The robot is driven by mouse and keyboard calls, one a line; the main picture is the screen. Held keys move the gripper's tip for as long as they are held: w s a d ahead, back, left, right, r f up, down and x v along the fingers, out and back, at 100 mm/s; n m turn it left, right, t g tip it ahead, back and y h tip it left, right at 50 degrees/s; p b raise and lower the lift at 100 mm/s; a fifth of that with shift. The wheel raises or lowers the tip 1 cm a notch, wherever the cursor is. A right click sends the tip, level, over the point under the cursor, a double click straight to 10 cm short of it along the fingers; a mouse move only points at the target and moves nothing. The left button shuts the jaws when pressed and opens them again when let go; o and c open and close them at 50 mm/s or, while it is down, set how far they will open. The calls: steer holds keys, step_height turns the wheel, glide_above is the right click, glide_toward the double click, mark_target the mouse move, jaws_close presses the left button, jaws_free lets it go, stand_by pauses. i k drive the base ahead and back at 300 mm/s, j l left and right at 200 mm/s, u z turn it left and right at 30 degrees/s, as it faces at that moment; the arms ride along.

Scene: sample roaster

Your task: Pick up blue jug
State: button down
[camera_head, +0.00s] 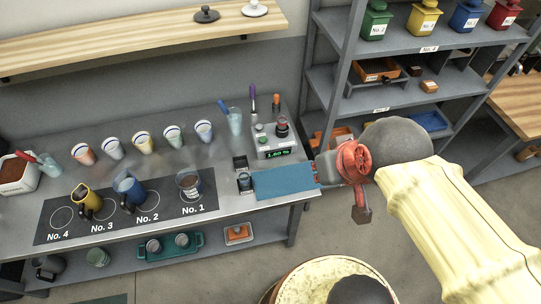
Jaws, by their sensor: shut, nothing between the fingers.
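The blue jug (129,188) stands upright on the black numbered mat (78,231), near the No. 2 label, with a dark handle on its near side. A yellow jug (84,195) stands to its left and a clear glass (188,183) with dark contents stands to its right at No. 1. My gripper (362,214) hangs from the red wrist part, right of the bench's right end and well away from the blue jug. It looks shut and empty.
Several pale cups (143,140) stand in a row behind the mat. Grey shelving (346,90) rises behind my arm. A wooden shelf (130,37) hangs above the bench. A round top (315,275) is below.

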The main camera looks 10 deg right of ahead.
mark_target(127, 186)
steer(key=u, duration=1.5)
